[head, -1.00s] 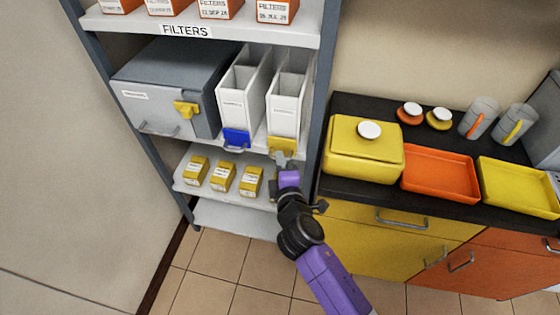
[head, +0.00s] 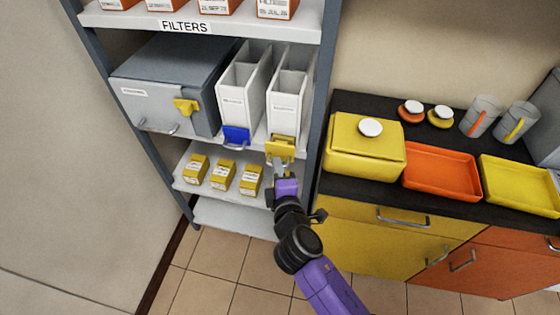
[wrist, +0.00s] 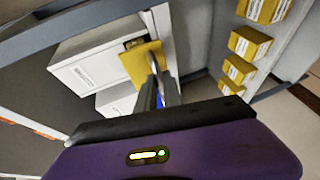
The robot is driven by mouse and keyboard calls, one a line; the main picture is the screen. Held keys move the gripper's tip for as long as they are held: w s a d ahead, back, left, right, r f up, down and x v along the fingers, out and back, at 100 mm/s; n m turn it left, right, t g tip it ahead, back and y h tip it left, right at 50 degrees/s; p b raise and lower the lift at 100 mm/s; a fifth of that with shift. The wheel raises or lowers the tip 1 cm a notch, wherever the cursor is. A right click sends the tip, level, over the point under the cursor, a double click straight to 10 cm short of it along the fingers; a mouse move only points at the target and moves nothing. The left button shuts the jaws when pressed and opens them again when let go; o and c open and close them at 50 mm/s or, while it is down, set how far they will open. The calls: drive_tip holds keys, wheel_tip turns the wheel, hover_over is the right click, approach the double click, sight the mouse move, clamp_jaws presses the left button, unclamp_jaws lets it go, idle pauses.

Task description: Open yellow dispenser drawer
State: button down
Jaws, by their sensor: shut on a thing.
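The yellow dispenser drawer (head: 280,155) is at the bottom of the right white dispenser (head: 287,103) on the middle shelf. Its yellow front stands a little out from the dispenser body. In the wrist view the drawer front (wrist: 141,64) shows a dark gap behind it, at the lower end of the white dispenser (wrist: 92,67). My gripper (head: 279,168) is at the front of this drawer and is shut on its handle. The fingers (wrist: 158,82) hide most of the handle in the wrist view.
A blue drawer (head: 236,136) sits on the left dispenser, close beside. Several yellow boxes (head: 222,176) stand on the shelf below. The shelf's right post (head: 321,100) and a counter with a yellow container (head: 363,148) are to the right.

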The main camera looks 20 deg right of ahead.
drive_tip(key=s+a+b, duration=0.1)
drive_tip(key=s+a, duration=0.3)
drive_tip(key=s, duration=0.2)
drive_tip(key=shift+s+a, duration=0.2)
drive_tip(key=shift+a, duration=0.15)
drive_tip(key=c, duration=1.5)
unclamp_jaws()
drive_tip(key=shift+s, duration=0.1)
drive_tip(key=b+v, duration=0.1)
drive_tip(key=v, duration=0.6)
drive_tip(key=shift+s+b, duration=0.25)
drive_tip(key=shift+b, duration=0.1)
drive_tip(key=shift+r, duration=0.1)
